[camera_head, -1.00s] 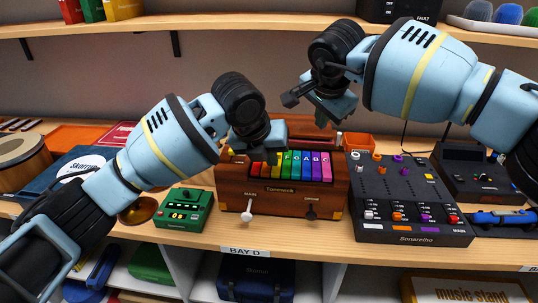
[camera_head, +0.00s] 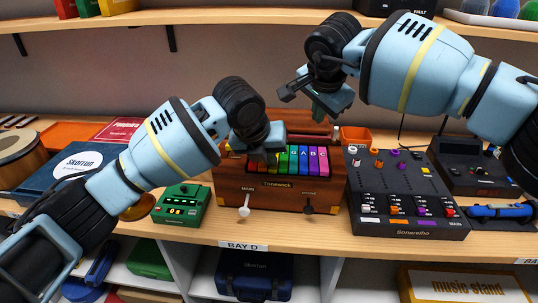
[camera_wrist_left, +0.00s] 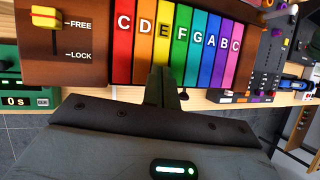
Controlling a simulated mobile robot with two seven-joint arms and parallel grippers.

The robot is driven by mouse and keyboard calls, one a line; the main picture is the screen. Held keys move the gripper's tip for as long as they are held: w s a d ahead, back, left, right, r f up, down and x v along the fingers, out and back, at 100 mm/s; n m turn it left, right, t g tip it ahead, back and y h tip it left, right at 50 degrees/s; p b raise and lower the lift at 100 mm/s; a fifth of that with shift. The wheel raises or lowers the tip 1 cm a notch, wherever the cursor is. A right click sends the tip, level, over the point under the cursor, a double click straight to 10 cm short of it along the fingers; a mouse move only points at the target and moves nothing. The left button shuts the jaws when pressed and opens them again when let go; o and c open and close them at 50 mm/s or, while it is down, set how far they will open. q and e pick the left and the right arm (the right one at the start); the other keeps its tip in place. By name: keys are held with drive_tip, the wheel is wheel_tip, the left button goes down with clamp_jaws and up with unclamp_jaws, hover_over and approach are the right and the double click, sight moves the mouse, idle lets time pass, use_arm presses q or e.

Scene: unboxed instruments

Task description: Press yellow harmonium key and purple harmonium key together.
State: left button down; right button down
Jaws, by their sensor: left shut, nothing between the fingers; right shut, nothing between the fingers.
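The wooden harmonium (camera_head: 232,190) stands on the bench with a row of rainbow keys. The yellow key marked E (camera_wrist_left: 162,50) shows in the left wrist view, and the purple key marked B (camera_wrist_left: 222,60) is to its right. The purple key (camera_head: 314,165) also shows in the head view, where my left gripper hides the yellow one. My left gripper (camera_head: 268,158) is shut and empty over the left part of the keys. Its fingertips (camera_wrist_left: 164,74) overlap the yellow key's near end; contact cannot be told. My right gripper (camera_head: 319,112) is shut and empty, raised above the harmonium.
A green device (camera_head: 182,204) stands left of the harmonium and a dark mixer (camera_head: 405,212) stands close on its right. Knobs stick out of the harmonium's front. An orange bin (camera_head: 356,138) is behind, and a shelf (camera_head: 230,19) runs above.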

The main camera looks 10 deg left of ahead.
idle(0.3)
idle(0.4)
drive_tip(key=s+m+g, duration=0.1)
drive_tip(key=s+m, duration=0.2)
drive_tip(key=m, duration=1)
drive_tip(key=s+m+g, duration=0.2)
drive_tip(key=s+m, duration=0.1)
drive_tip(key=m, duration=1.1)
drive_tip(key=shift+f, duration=0.4)
drive_tip(key=shift+f, duration=0.1)
drive_tip(key=shift+x, duration=2.2)
